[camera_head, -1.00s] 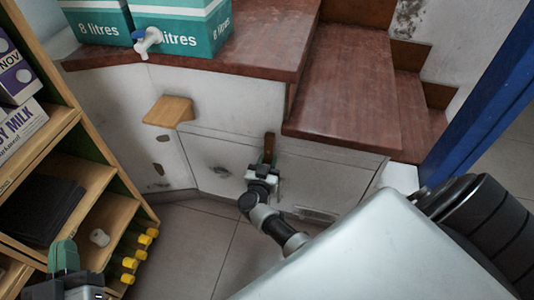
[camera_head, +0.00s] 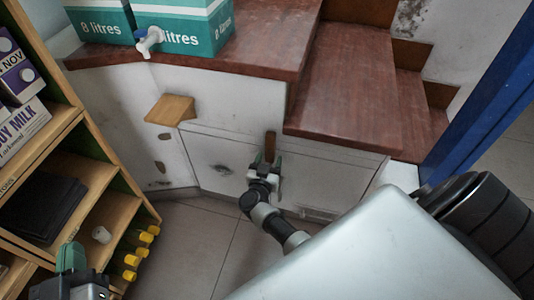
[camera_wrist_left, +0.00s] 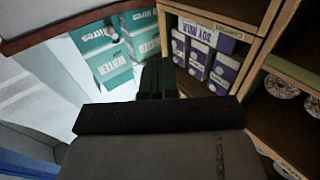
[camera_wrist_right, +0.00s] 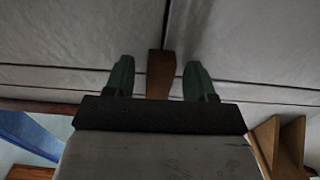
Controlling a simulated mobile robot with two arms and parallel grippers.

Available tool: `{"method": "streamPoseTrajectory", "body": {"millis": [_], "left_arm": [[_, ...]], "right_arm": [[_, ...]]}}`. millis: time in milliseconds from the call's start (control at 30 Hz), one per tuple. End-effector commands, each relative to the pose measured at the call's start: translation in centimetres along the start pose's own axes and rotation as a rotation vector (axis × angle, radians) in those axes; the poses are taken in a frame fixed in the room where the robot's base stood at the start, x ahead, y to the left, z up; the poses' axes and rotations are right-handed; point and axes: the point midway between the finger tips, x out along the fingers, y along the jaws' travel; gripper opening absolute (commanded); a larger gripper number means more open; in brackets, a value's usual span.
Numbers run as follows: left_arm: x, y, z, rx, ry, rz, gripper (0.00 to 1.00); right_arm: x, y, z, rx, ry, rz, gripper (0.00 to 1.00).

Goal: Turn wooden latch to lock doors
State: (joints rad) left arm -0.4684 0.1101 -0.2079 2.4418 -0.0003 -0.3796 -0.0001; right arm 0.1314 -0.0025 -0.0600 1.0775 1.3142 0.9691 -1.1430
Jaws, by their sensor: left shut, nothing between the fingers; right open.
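The wooden latch (camera_head: 270,147) is a small upright brown strip on the seam between two pale cupboard doors, the left door (camera_head: 222,160) and the right door (camera_head: 325,180), below the red-brown steps. My right gripper (camera_head: 265,163) is open at the latch's lower part. In the right wrist view the latch (camera_wrist_right: 160,75) lies between the two green fingers of the gripper (camera_wrist_right: 158,75), with a gap on each side. The doors look closed. My left gripper (camera_head: 72,256) is shut and empty at the lower left by the shelf; it also shows in the left wrist view (camera_wrist_left: 157,75).
A wooden shelf unit (camera_head: 110,172) with milk cartons (camera_head: 18,72) and yellow-capped bottles (camera_head: 140,245) stands at the left. Teal water boxes (camera_head: 185,35) sit on the red-brown ledge. A wooden block (camera_head: 170,109) juts from the wall. A blue post (camera_head: 480,110) is at the right.

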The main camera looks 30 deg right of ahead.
Motion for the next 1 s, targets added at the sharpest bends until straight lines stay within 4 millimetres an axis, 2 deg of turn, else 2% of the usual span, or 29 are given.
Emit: {"method": "streamPoseTrajectory", "body": {"millis": [167, 400, 600, 800, 1000], "left_arm": [[-0.4, -0.3, 1.4, 0.002, -0.124, -0.008, 0.0], [-2.1, -0.9, 4.6, 0.004, -0.4, -0.025, 0.0], [-3.8, -1.3, 6.5, 0.003, -0.576, -0.035, 0.0], [-4.6, -1.5, 7.3, 0.002, -0.645, -0.04, 0.0], [-4.6, -1.5, 7.4, 0.002, -0.649, -0.04, 0.0]], "right_arm": [[-1.8, 0.0, -0.1, 0.001, -0.003, 0.0, 0.55], [-6.2, 0.0, -0.1, 0.0, -0.006, 0.0, 0.55], [-9.4, 0.0, 0.0, -0.001, -0.004, 0.0, 0.55], [-10.7, 0.0, 0.0, 0.0, -0.001, 0.0, 0.55], [-10.7, 0.0, 0.1, 0.0, -0.001, 0.0, 0.55]]}}
